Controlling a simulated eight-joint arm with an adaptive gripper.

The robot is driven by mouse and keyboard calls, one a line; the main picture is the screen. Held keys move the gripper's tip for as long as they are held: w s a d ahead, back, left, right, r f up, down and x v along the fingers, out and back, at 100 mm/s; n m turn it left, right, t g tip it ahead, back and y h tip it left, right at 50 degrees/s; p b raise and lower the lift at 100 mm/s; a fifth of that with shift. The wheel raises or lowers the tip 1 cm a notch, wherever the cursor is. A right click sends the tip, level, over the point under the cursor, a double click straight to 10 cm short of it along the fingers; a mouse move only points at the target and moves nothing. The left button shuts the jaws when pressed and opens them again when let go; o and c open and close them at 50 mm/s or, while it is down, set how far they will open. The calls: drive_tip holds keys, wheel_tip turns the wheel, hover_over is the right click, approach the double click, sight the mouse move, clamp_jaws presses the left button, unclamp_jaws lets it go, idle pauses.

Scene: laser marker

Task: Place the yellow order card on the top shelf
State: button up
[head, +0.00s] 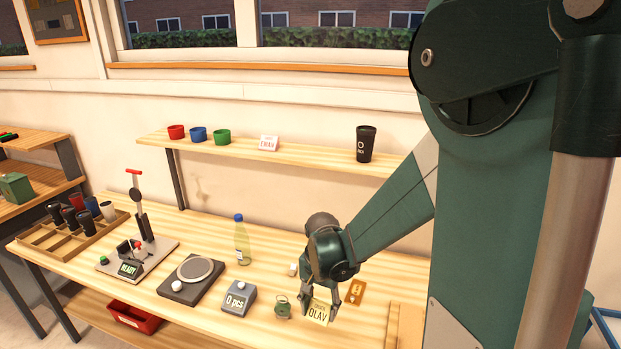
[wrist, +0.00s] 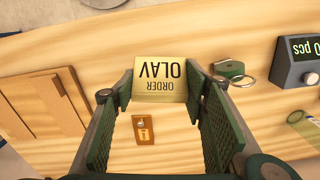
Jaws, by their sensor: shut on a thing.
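My gripper (head: 320,302) is shut on the card, with a finger at each side edge; the fingers also show in the wrist view (wrist: 160,88). I cannot tell whether the card still touches the bench. The top shelf (head: 315,155) runs along the wall behind the bench, above and beyond my gripper.
The shelf holds red, blue and green cups (head: 198,134), a white card "EMAN" (head: 269,143) and a black tumbler (head: 366,144), with bare wood between card and tumbler. A bottle (head: 241,240), counter box (head: 238,298), green tag (head: 282,306) and wooden tag (head: 355,291) stand or lie nearby.

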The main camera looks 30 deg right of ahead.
wheel_tip(320, 180, up, 51)
drive_tip(key=w+d+r+p, duration=0.2)
drive_tip(key=w+d+p, duration=0.15)
drive_tip(key=w, duration=0.55)
drive_tip(key=w+d+r+n+p, duration=0.1)
drive_tip(key=w+d+p, duration=0.25)
drive_tip(key=w, duration=0.55)
drive_tip(key=w+d+r+p, duration=0.2)
drive_tip(key=w+p, duration=0.3)
drive_tip(key=w, duration=0.3)
drive_tip(key=w+d+f+p, duration=0.2)
drive_tip(key=w+d+p, duration=0.2)
drive_tip(key=w, duration=0.4)
drive_tip(key=w+d+f+p, duration=0.3)
drive_tip(key=w+p, duration=0.1)
drive_tip(key=w, duration=0.4)
drive_tip(key=shift+n, duration=0.4)
drive_tip(key=shift+d+f, duration=0.15)
drive_tip(key=shift+f, duration=2.4)
drive_tip(key=shift+f, duration=2.9)
